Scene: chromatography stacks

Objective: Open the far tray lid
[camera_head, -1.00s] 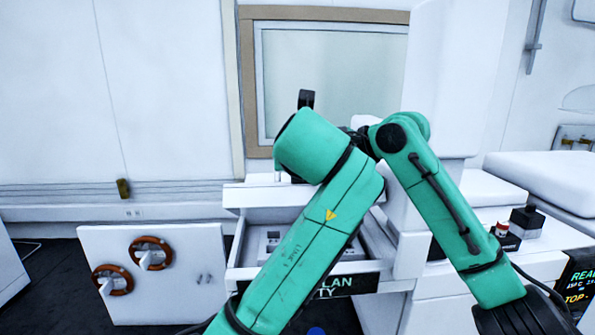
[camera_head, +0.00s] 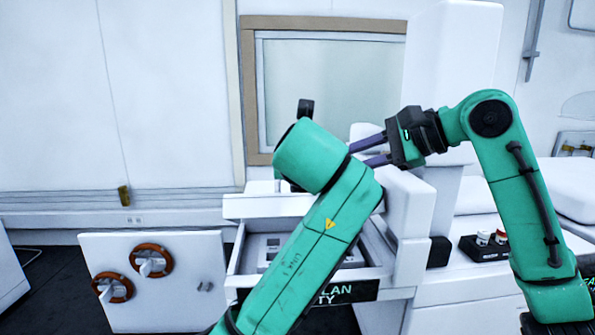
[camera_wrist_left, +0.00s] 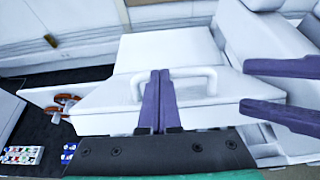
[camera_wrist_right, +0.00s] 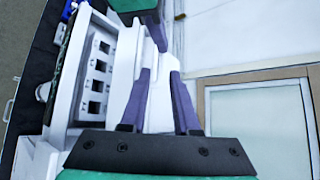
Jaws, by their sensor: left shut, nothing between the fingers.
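A white lid (camera_wrist_left: 110,98) with a bar handle (camera_wrist_left: 203,76) lies under my left gripper (camera_wrist_left: 159,72) in the left wrist view. The purple left fingers are shut together with nothing between them; they overlap the handle, and I cannot tell whether they touch it. In the head view my left arm hides its gripper. My right gripper (camera_head: 358,154) is open and empty, fingers pointing left, just right of my left arm. Its spread fingers also show in the right wrist view (camera_wrist_right: 160,72). A tray (camera_wrist_right: 82,65) with several square holes shows there at left.
An open white drawer (camera_head: 247,256) with a black label front is partly covered by my left arm. A white panel (camera_head: 190,268) with two orange-rimmed knobs stands left. A white upright block (camera_head: 410,200) stands right, close below my right gripper. A red-buttoned box (camera_head: 487,247) is farther right.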

